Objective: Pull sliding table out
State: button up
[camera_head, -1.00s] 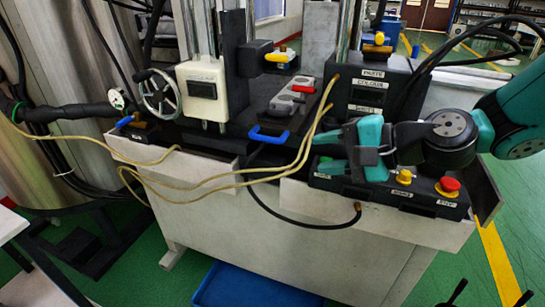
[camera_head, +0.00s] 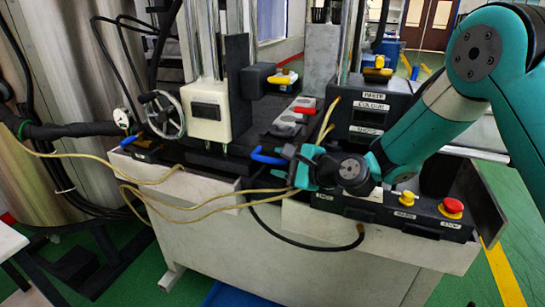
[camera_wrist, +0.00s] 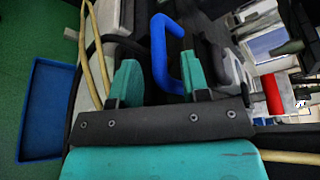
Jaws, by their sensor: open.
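The sliding table (camera_head: 258,128) is a dark plate on the machine, with a blue handle (camera_head: 268,156) at its front edge. My gripper (camera_head: 281,168) is just right of the handle in the head view, pointing left. In the wrist view the blue U-shaped handle (camera_wrist: 166,50) stands ahead of the open teal fingers (camera_wrist: 160,80), nearer the right finger. I cannot tell whether it touches that finger. A grey block with a red part (camera_head: 300,114) sits on the table.
Beige hoses (camera_head: 215,197) hang across the machine front close to my gripper. A control box with a yellow knob and a red stop button (camera_head: 451,206) is at the right. A handwheel (camera_head: 163,115) is at the left. A blue tray (camera_wrist: 45,108) lies on the floor.

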jog(key=shift+x, duration=1.55)
